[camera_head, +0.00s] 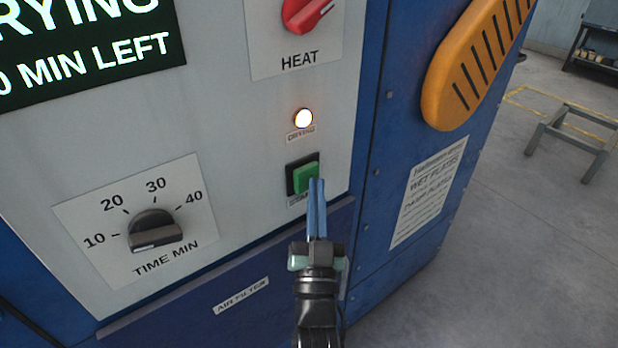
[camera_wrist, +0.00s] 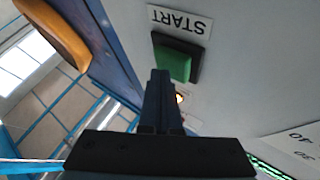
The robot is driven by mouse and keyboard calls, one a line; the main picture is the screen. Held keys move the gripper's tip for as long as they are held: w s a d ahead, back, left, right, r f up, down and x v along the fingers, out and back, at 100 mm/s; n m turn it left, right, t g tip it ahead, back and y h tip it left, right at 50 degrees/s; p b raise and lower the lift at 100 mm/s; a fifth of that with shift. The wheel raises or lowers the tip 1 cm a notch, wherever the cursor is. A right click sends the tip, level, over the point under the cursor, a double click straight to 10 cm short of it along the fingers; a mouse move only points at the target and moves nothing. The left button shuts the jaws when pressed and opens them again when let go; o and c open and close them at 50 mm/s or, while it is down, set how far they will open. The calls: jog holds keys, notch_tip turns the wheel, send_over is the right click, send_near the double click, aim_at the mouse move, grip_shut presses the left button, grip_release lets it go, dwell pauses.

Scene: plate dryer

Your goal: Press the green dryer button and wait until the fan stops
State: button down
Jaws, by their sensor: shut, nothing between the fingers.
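The green dryer button (camera_head: 304,176) sits in a black square frame at the lower right of the grey control panel (camera_head: 240,150). It also shows in the wrist view (camera_wrist: 173,64), with a START label (camera_wrist: 180,20) beside it. My gripper (camera_head: 316,184) is shut and empty, its blue fingers overlapping the button's lower right edge in the head view. I cannot tell whether the fingertips touch the button. The round drying lamp (camera_head: 303,118) above the button glows. The display (camera_head: 90,45) at top left is lit and partly cut off, reading "RYING" and "0 MIN LEFT". The fan is not identifiable.
A time knob (camera_head: 155,231) is on the panel's lower left and a red heat knob (camera_head: 307,12) at the top. An orange slotted part (camera_head: 475,65) sticks out on the right. A low grey stand (camera_head: 575,136) is on the open floor at right.

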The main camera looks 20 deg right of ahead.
jog(key=shift+s+d, duration=0.2)
jog(key=shift+s, duration=0.4)
jog(key=shift+s+d, duration=0.3)
jog(key=shift+s, duration=0.5)
jog(key=shift+s+d, duration=0.25)
jog(key=shift+s, duration=0.5)
jog(key=shift+s+d, duration=0.3)
jog(key=shift+s, duration=0.5)
